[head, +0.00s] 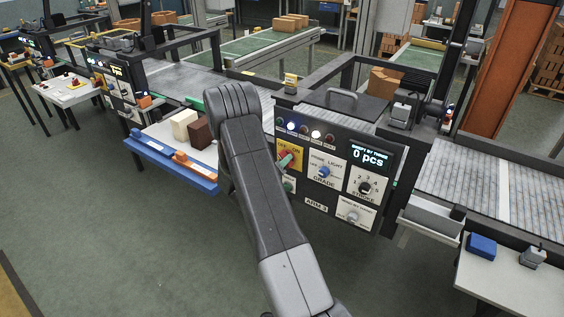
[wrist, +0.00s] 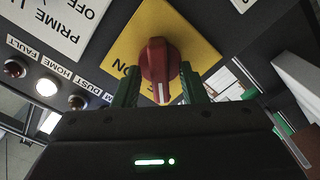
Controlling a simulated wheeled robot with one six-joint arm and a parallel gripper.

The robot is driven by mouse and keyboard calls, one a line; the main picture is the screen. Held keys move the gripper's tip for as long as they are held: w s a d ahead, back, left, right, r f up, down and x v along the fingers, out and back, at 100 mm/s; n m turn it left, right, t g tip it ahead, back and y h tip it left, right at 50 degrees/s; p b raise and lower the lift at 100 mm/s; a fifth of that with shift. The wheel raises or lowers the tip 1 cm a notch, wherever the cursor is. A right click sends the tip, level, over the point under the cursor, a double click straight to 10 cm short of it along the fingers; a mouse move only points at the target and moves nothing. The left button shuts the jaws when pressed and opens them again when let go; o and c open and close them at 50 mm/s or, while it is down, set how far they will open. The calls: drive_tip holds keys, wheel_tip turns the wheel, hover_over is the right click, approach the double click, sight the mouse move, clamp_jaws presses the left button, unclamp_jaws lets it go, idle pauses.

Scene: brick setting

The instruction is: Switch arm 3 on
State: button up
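The ARM 3 control panel (head: 317,205) stands at centre right in the head view. Its yellow OFF/ON plate (head: 294,153) is partly hidden by my arm and gripper. In the wrist view the red rotary knob (wrist: 158,62) sits on the yellow plate (wrist: 198,38). The knob's white mark points toward the bottom of the picture; the ON lettering lies to its left. My gripper (wrist: 160,88) has its green fingers on either side of the knob, with small gaps visible. In the head view, one green fingertip of my gripper (head: 285,160) shows at the plate.
The panel also carries a GRADE knob (head: 324,172), a STROKE dial (head: 365,187), a lower white-plated knob (head: 351,215) and a display reading 0 pcs (head: 369,157). The HOME lamp (wrist: 46,86) is lit. A blue tray (head: 170,164) juts out at left.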

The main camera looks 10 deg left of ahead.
clamp_jaws()
drive_tip(key=shift+f+m+b, duration=0.2)
drive_tip(key=shift+m+b, duration=0.1)
drive_tip(key=shift+b, duration=0.35)
drive_tip(key=shift+d+m+b, duration=0.1)
drive_tip(key=shift+m+b, duration=8.5)
drive_tip(key=shift+b, duration=2.45)
drive_tip(key=shift+r, duration=0.15)
